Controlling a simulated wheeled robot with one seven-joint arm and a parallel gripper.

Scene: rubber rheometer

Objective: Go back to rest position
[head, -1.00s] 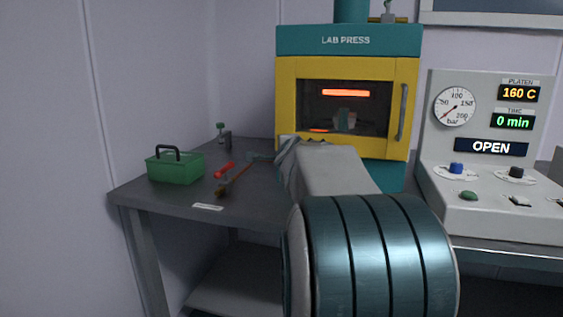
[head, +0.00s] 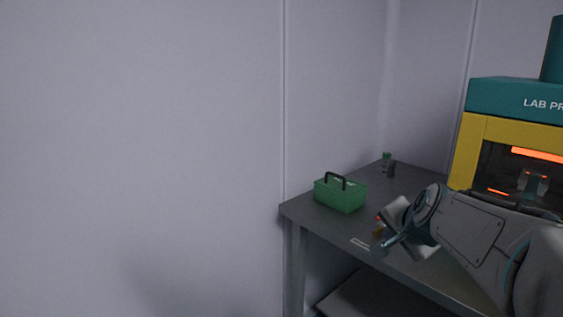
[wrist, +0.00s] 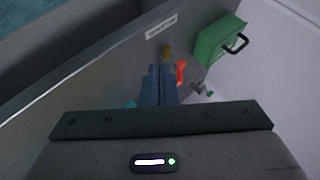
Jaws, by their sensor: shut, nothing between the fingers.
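My gripper (head: 383,248) is over the front part of the dark table in the head view, with my arm reaching in from the right. In the wrist view its two fingers (wrist: 159,72) are together, with nothing between them. A red-handled tool with a brownish end lies on the table beyond the fingertips. Its red part (wrist: 181,72) shows just right of the fingers in the wrist view. In the head view my gripper mostly hides it.
A green toolbox (head: 340,194) with a black handle stands on the table (head: 318,217) near its left end. A small green-topped item (head: 388,164) stands at the back. The yellow and teal lab press (head: 515,105) is at right, glowing orange inside. A wall bounds the left.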

